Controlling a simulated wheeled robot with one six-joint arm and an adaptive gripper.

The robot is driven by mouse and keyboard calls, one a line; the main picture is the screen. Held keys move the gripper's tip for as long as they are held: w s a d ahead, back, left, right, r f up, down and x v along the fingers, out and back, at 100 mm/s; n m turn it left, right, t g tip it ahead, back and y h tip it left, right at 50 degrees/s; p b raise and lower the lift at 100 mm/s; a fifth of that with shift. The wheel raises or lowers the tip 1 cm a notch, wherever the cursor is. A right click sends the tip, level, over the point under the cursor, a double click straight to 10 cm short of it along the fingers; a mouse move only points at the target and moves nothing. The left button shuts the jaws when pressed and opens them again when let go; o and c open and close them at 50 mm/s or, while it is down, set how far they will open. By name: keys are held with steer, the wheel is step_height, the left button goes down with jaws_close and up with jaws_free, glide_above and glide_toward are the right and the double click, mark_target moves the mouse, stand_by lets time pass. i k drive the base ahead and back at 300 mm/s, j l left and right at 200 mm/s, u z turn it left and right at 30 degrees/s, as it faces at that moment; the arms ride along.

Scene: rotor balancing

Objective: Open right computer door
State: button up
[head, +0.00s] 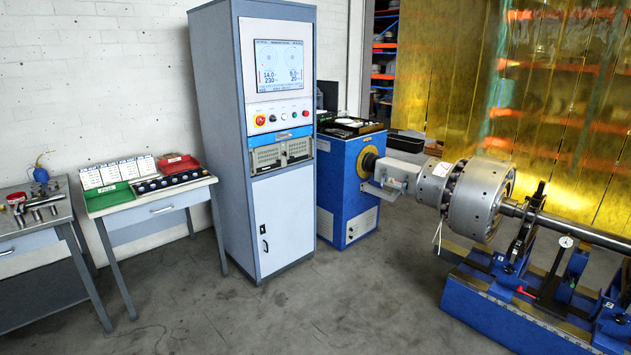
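The tall blue-grey control cabinet (220,130) stands in the middle of the head view. A grey computer unit (282,133) is set into its front below the button panel. Its front has two small grilled doors side by side, a left door (266,158) and a right door (299,148). Both look shut, though they are small in the picture. The cabinet's lower white door (284,220) is shut and has a dark handle (265,247). My gripper is not in view.
A table (158,208) with green and red bins stands left of the cabinet, beside a grey workbench (32,230). A blue drive unit (338,180) and a large rotor (478,200) on a blue stand (480,310) are to the right. The floor (290,310) before the cabinet is clear.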

mark_target(297, 149)
steer(key=i, duration=1.9)
steer(key=i+j+z, duration=0.1)
steer(key=i, duration=0.9)
steer(key=i+j, duration=0.1)
steer(key=i, duration=0.85)
steer(key=i+j+z, duration=0.1)
steer(key=i, duration=0.85)
